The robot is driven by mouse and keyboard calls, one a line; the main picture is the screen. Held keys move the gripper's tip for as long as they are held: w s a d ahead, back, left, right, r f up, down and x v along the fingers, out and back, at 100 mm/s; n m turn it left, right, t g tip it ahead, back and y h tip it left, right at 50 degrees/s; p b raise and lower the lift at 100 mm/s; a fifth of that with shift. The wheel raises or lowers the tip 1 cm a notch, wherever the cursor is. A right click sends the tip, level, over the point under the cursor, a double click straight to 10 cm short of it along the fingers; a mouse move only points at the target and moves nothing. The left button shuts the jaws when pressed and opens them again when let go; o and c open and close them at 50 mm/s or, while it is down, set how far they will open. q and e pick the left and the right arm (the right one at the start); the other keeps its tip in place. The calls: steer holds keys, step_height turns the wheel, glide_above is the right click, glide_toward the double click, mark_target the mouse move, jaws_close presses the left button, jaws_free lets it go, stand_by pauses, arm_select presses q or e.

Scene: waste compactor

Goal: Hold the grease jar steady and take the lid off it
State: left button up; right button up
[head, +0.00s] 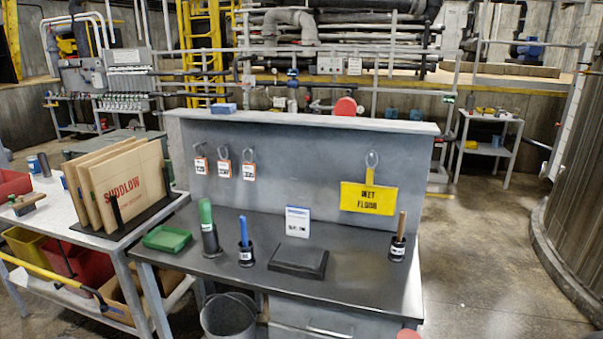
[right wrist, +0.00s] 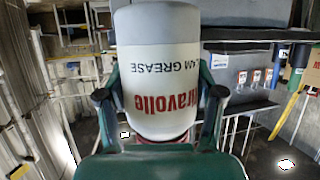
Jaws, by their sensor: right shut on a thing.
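The grease jar (right wrist: 158,40) fills the middle of the right wrist view, a white cylinder with grey and red lettering that reads upside down there. My right gripper (right wrist: 158,112) is shut on it, with one dark finger on each side of the body. A thin reddish edge (right wrist: 165,139) shows at the jar's lower end in this view, possibly the lid, mostly hidden behind my gripper. In the head view a small red curve (head: 408,335) is cut off at the bottom edge; I cannot tell whether it is the lid. My left gripper is in neither view.
A dark bench (head: 345,268) holds a black block (head: 299,260), tool cups and a green tray (head: 167,238). A side table (head: 60,205) with boards stands at left. The floor at right is open.

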steer(key=f, duration=0.3)
steer(key=shift+s+a+f, duration=0.1)
steer(key=shift+s+a, duration=0.15)
steer(key=shift+a, duration=0.15)
steer(key=shift+n, duration=0.3)
steer(key=a+r, duration=0.1)
steer(key=w+a+r, duration=0.1)
steer(key=r, duration=0.1)
steer(key=shift+w+a, duration=0.2)
steer(key=shift+a, duration=0.15)
